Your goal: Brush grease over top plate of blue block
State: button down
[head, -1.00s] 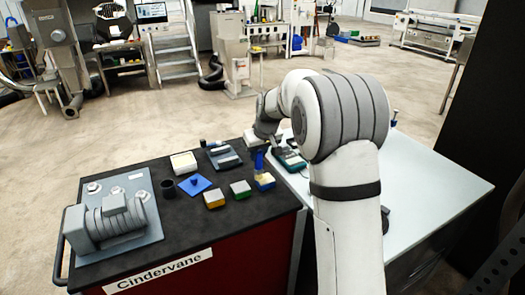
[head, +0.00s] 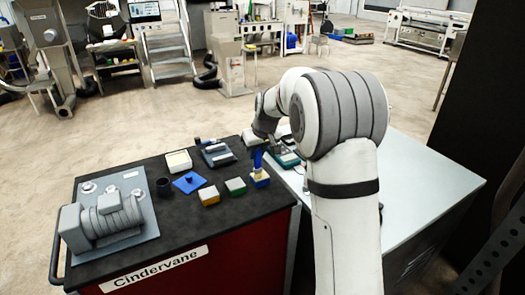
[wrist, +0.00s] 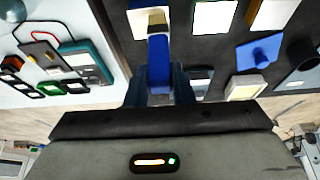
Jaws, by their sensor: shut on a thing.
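My gripper (wrist: 160,90) is shut on the blue handle of a brush (wrist: 158,60). In the head view the brush (head: 258,160) hangs upright beneath the wrist, over the blue block (head: 261,183). The block has a pale yellowish top plate, partly hidden by the brush. In the wrist view the brush's far end overlaps the pale top of the blue block (wrist: 146,20). I cannot tell whether the bristles touch the plate. My fingers are mostly hidden behind the arm in the head view.
A pale table (head: 425,185) adjoins at right.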

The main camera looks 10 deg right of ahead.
jog(key=shift+s+a+f, duration=0.1)
jog(key=shift+a, duration=0.3)
jog(key=shift+d, duration=0.2)
jog(key=w+d+r+p, duration=0.1)
jog(key=d+r+p, duration=0.2)
jog(key=r, duration=0.5)
jog(key=shift+w+d+p, duration=0.15)
jog(key=shift+d+p, duration=0.2)
jog(key=shift+p, duration=0.1)
